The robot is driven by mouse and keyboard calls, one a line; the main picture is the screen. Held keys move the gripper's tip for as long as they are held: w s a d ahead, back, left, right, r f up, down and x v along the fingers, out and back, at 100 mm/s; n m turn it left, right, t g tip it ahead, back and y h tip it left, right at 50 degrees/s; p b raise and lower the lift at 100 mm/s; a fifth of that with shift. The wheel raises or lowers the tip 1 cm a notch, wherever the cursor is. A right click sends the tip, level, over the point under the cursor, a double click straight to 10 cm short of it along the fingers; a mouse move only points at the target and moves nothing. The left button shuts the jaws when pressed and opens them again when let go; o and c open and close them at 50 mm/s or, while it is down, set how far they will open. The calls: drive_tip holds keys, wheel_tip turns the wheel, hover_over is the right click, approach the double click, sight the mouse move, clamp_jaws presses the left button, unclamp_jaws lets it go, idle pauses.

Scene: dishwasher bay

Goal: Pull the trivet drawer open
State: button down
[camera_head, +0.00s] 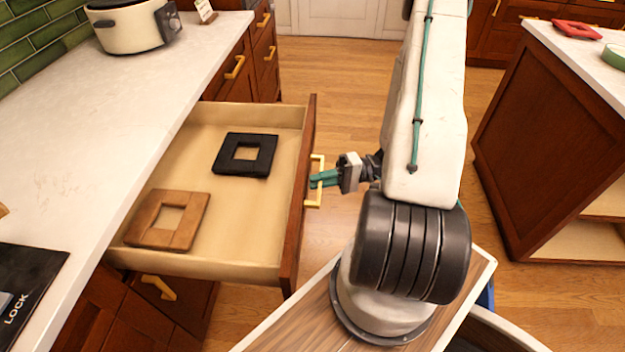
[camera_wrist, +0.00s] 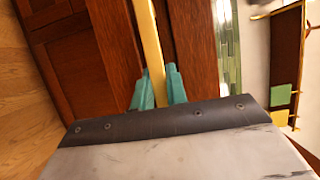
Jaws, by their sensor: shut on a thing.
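The trivet drawer (camera_head: 222,255) stands well out from the left counter, and its inside is visible. A black square trivet (camera_head: 232,169) lies toward its far end, and a brown wooden square trivet (camera_head: 150,237) lies toward its near end. My gripper (camera_head: 318,180) is at the drawer's outer front, with its teal fingers shut on the brass handle (camera_head: 315,199). In the wrist view the handle (camera_wrist: 151,50) runs between the two teal fingertips (camera_wrist: 158,85).
The pale left counter (camera_head: 120,100) carries a cream cooker (camera_head: 128,25) and a black panel marked LOCK (camera_head: 25,290). More brass-handled drawers (camera_head: 235,68) are beyond the open one. An island cabinet (camera_head: 535,140) stands at right. Wooden floor (camera_head: 335,85) is clear between them.

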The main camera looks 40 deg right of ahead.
drive_tip(key=shift+s+d, duration=0.7)
drive_tip(key=shift+s, duration=0.1)
drive_tip(key=shift+d, duration=0.1)
drive_tip(key=c, duration=1.4)
unclamp_jaws()
drive_tip(key=v, duration=0.8)
